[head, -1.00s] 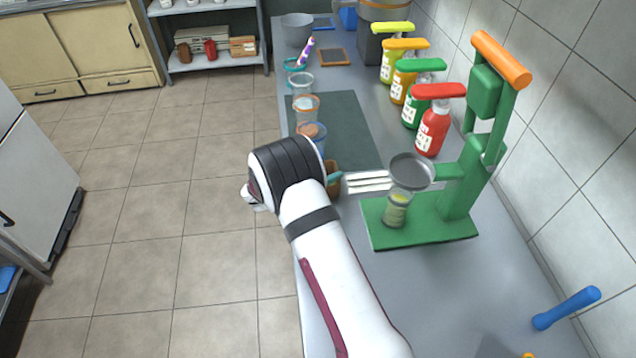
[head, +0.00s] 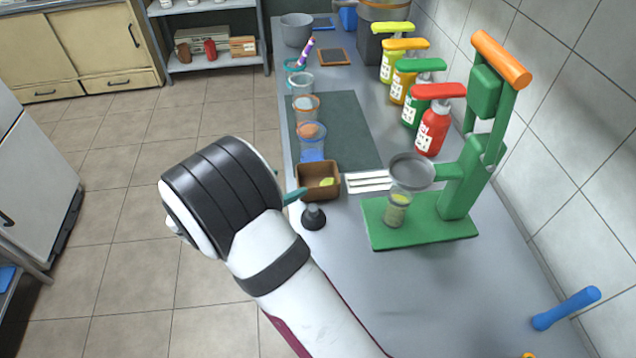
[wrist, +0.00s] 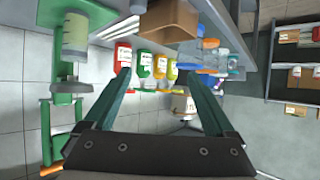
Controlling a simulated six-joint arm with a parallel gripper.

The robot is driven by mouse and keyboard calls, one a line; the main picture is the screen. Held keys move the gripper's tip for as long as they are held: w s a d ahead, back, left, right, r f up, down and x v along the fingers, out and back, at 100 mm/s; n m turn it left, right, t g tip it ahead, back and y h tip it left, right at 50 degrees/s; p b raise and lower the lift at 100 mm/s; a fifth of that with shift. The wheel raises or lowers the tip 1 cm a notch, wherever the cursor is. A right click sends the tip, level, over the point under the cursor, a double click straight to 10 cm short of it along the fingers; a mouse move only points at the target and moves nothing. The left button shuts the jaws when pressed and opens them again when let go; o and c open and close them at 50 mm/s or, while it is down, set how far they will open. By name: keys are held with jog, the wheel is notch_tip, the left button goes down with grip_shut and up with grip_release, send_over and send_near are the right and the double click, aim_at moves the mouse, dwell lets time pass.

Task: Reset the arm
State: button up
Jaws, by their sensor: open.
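My gripper (wrist: 157,76) shows in the wrist view with its two dark green fingers spread wide and nothing between them. In the head view my arm reaches up from the bottom, and the wrist hangs over the counter's left edge. One green fingertip shows just left of the brown box, and the rest of the gripper is hidden behind the wrist. The green press (head: 450,205) with its orange handle (head: 500,58) stands on the counter to the right. A clear cup with yellow-green contents (head: 397,210) stands on its base.
The brown box (head: 318,190) holds a green piece. A black knobbed tool (head: 313,218) stands in front of it. Several cups line the counter's left edge, and pump bottles, including a red one (head: 432,130), stand along the wall. The counter's front (head: 430,300) is mostly clear.

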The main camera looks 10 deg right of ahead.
jog(key=s+d+r+g+y, duration=0.1)
jog(key=s+d+r+g, duration=0.3)
jog(key=s+d, duration=0.35)
jog(key=s+d+r+g, duration=0.35)
jog(key=s+d, duration=0.25)
jog(key=s, duration=0.3)
jog(key=s+a+n+y, duration=0.1)
jog(key=s+a+y, duration=0.1)
jog(key=s, duration=0.3)
jog(key=s+a+n+g+y, duration=0.1)
jog(key=s+a+y, duration=0.1)
jog(key=s+y, duration=0.2)
jog(key=s+a+r+n+y, duration=0.1)
jog(key=s+a+y, duration=0.1)
jog(key=s, duration=0.5)
jog(key=shift+s+a+y, duration=0.15)
jog(key=shift+a+y, duration=0.1)
jog(key=shift+y, duration=0.45)
